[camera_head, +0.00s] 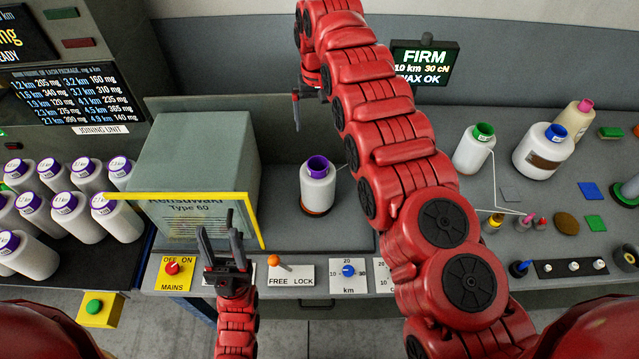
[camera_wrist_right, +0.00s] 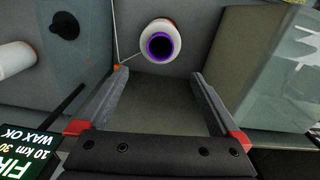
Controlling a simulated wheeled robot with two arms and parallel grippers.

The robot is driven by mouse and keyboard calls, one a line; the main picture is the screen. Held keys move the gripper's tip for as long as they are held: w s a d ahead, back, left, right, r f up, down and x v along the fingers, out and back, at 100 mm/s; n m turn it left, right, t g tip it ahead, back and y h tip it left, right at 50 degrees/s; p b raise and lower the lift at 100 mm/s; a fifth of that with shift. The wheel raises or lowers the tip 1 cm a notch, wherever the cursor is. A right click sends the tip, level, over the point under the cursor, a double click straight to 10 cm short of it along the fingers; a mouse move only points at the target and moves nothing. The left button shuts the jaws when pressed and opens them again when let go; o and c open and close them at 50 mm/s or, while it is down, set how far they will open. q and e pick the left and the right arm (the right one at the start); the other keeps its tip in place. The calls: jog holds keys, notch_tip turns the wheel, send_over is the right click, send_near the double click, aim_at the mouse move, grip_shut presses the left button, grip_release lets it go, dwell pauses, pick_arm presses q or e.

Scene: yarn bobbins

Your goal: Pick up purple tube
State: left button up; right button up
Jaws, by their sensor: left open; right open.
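A white bobbin (camera_head: 317,195) with a purple tube (camera_head: 317,167) at its top stands upright on the grey bench, on a brown base. In the right wrist view the bobbin's purple tube (camera_wrist_right: 160,46) is seen end-on, just beyond and between the open fingers of my right gripper (camera_wrist_right: 158,76), touching neither. In the head view my right arm reaches over to the back, and its gripper (camera_head: 297,108) is partly hidden above the bobbin. My left gripper (camera_head: 222,232) is open and empty at the bench front, left of the bobbin.
A grey box (camera_head: 195,150) with a yellow frame (camera_head: 190,195) is left of the bobbin. A thread runs from the bobbin. Green-topped (camera_head: 475,148) and blue-topped (camera_head: 541,152) bobbins stand right. A sign (camera_head: 424,62) is behind.

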jog(key=b, duration=0.9)
send_near(318, 163)
jog(key=s, duration=0.2)
jog(key=f, duration=0.2)
jog(key=f+p, duration=0.1)
jog(key=f, duration=0.1)
jog(key=f+p, duration=0.1)
jog(key=f, duration=0.1)
jog(key=shift+s+f, duration=0.2)
jog(key=shift+s, duration=0.2)
jog(key=shift+w+f, duration=0.1)
jog(key=shift+f, duration=0.1)
jog(key=shift+c, duration=1.1)
grip_shut()
